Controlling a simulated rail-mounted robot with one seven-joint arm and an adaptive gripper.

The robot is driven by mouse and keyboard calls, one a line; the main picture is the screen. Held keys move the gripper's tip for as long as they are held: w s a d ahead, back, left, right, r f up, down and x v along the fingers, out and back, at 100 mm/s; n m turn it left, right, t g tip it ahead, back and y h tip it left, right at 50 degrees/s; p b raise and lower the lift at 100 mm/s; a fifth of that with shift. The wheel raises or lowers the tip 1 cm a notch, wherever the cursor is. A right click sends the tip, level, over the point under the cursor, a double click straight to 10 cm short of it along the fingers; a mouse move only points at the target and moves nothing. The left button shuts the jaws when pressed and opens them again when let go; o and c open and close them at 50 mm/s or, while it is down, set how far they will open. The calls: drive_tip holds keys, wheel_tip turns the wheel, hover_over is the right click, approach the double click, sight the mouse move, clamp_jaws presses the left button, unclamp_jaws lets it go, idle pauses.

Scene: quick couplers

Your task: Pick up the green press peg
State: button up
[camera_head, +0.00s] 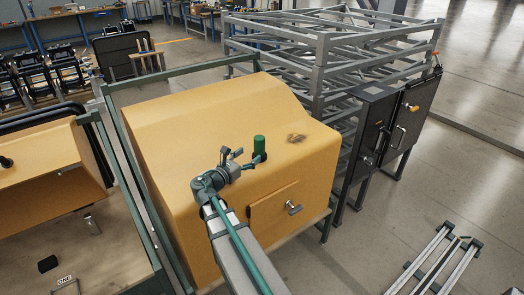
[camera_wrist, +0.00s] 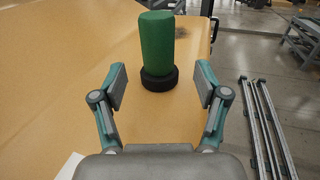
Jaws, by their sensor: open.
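The green press peg (camera_wrist: 157,42) stands upright in a black ring-shaped base (camera_wrist: 159,79) on the orange-yellow housing. It also shows in the head view (camera_head: 259,145), near the middle of the housing's top. My gripper (camera_wrist: 160,82) is open and empty, with one finger to the left and one to the right of the line to the peg. The peg stands ahead of the fingertips, and I see no contact. In the head view my gripper (camera_head: 246,159) is just left of and nearer than the peg.
The orange-yellow housing (camera_head: 180,130) has a door with a handle (camera_head: 293,208) at the front. A dark cabinet (camera_head: 375,130) and a grey metal rack (camera_head: 322,70) stand to the right. A tan bench (camera_head: 110,240) with small parts is at the left. The housing top around the peg is clear.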

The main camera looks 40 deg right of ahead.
sight(256, 145)
drive_tip(key=p+x, duration=0.1)
drive_tip(key=x, duration=0.6)
drive_tip(key=shift+w+d+r, duration=0.15)
drive_tip(key=shift+d, duration=0.05)
drive_tip(key=c, duration=1.3)
drive_tip(key=shift+r, duration=0.1)
drive_tip(key=shift+r, duration=0.75)
drive_tip(key=s+a+r+b, duration=0.2)
drive_tip(key=s+r, duration=0.1)
drive_tip(key=s+a+r+b, duration=0.1)
drive_tip(key=s+a+r, duration=0.1)
drive_tip(key=s+r, duration=0.1)
drive_tip(key=s+a+r+b, duration=0.2)
drive_tip(key=s+r, duration=0.2)
drive_tip(key=shift+s+a+b, duration=0.2)
drive_tip(key=shift+a+b, duration=0.05)
drive_tip(key=shift+b, duration=0.1)
